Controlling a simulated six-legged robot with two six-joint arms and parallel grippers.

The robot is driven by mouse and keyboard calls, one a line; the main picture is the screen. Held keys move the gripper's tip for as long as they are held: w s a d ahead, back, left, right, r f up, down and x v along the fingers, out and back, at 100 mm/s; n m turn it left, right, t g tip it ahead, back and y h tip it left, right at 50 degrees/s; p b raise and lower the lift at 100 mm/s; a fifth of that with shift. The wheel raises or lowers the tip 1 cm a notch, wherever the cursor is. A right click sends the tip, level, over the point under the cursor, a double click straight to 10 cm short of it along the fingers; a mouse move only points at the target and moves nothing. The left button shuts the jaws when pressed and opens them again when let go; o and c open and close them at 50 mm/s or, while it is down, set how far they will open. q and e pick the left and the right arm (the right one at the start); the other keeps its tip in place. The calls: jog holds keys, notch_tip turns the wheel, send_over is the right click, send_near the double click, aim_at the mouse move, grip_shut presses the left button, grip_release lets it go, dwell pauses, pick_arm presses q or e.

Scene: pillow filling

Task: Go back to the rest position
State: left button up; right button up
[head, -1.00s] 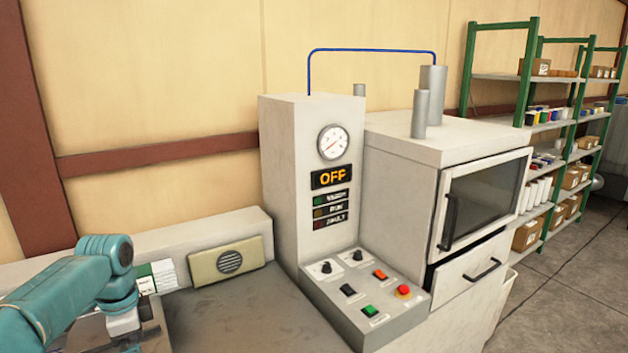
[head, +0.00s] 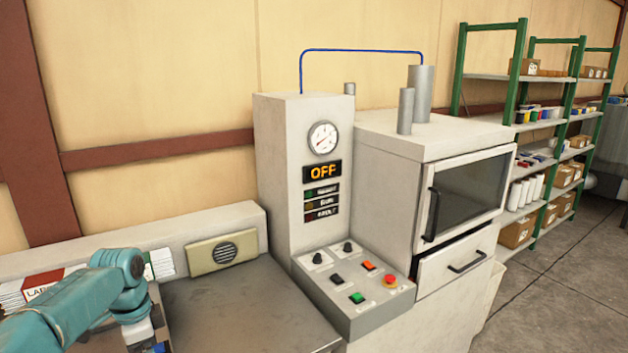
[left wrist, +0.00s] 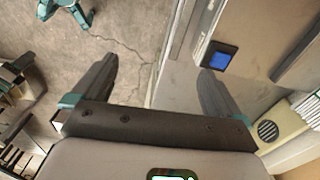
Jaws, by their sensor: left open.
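My left arm comes in at the lower left of the head view, bent down beside the workbench (head: 235,305). Its gripper is not clearly seen there. In the left wrist view my left gripper (left wrist: 158,95) is open, its two dark fingers spread wide with nothing between them. Concrete floor and the bench's pale side panel show beyond the fingers.
A grey machine (head: 290,190) with an OFF display, gauge and button panel (head: 350,285) stands right of the arm. Green shelves (head: 516,80) stand at the right. A blue button (left wrist: 219,56) is near the right finger.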

pick_arm(q)
jog(key=s+d+f+n+h, duration=0.1)
jog(key=s+d+f+n, duration=0.1)
jog(key=d+f, duration=0.35)
jog(key=s+d+f+n+h, duration=0.1)
jog(key=s+d+f, duration=0.2)
jog(key=f, duration=0.6)
jog(key=s+d+f+n+h, duration=0.15)
jog(key=d+f, duration=0.25)
jog(key=f, duration=0.4)
jog(key=s+d+f+n, duration=0.2)
jog(key=s+n, duration=0.1)
jog(key=s, duration=0.4)
jog(key=s+d+f+n, duration=0.3)
jog(key=s, duration=0.4)
jog(key=s+d+f+n, duration=0.2)
jog(key=s+n, duration=0.1)
jog(key=s, duration=0.3)
jog(key=shift+s+d+f, duration=0.35)
jog(key=shift+s+d, duration=0.05)
jog(key=c, duration=1)
jog(key=shift+c, duration=0.4)
jog(key=shift+a+t, duration=0.2)
jog(key=shift+t, duration=0.1)
